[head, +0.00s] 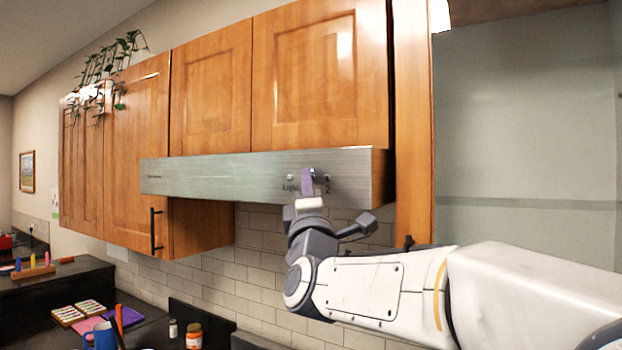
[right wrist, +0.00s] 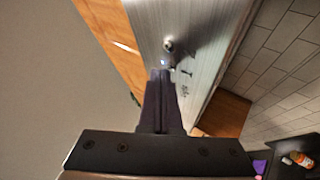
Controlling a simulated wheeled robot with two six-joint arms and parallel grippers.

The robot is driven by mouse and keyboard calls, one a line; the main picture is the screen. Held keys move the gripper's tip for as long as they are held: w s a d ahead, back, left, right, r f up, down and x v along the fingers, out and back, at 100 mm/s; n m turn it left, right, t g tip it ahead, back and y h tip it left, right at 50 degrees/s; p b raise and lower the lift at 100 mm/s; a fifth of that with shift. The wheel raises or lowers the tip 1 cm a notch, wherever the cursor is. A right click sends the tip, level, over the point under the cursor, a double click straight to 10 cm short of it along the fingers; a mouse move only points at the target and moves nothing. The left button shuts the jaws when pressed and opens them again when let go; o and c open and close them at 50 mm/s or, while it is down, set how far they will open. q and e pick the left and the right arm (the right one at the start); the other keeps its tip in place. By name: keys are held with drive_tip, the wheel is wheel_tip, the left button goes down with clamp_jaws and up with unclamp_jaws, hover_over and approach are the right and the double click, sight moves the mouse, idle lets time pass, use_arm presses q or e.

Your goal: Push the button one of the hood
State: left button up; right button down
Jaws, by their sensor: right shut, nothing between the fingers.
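The hood (head: 220,174) is a long brushed-metal panel under the wooden cabinets in the head view; its panel also fills the middle of the right wrist view (right wrist: 205,35). Small round buttons sit near its right end, with the lettering "Light" and a "2" below them. One button (head: 290,177) shows left of my fingers. My right gripper (head: 307,174) is shut and empty, its purple fingers upright in front of the panel among the buttons. In the right wrist view its fingertips (right wrist: 161,72) lie just below a round button (right wrist: 168,45). I cannot tell whether they touch the panel. My left gripper is out of view.
Wooden cabinets (head: 211,90) stand above and left of the hood. A tiled wall (head: 265,260) lies below it. A dark counter at lower left holds a blue mug (head: 104,336) and jars (head: 194,336). The grey wall (head: 525,130) at right is bare.

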drive_tip(key=shift+w+d, duration=0.1)
drive_tip(key=shift+w, duration=0.05)
drive_tip(key=shift+s+a, duration=0.35)
drive_tip(key=shift+s, duration=0.2)
idle(0.3)
drive_tip(key=s+a, duration=0.3)
drive_tip(key=s, duration=0.2)
idle(0.3)
drive_tip(key=shift+s, duration=0.1)
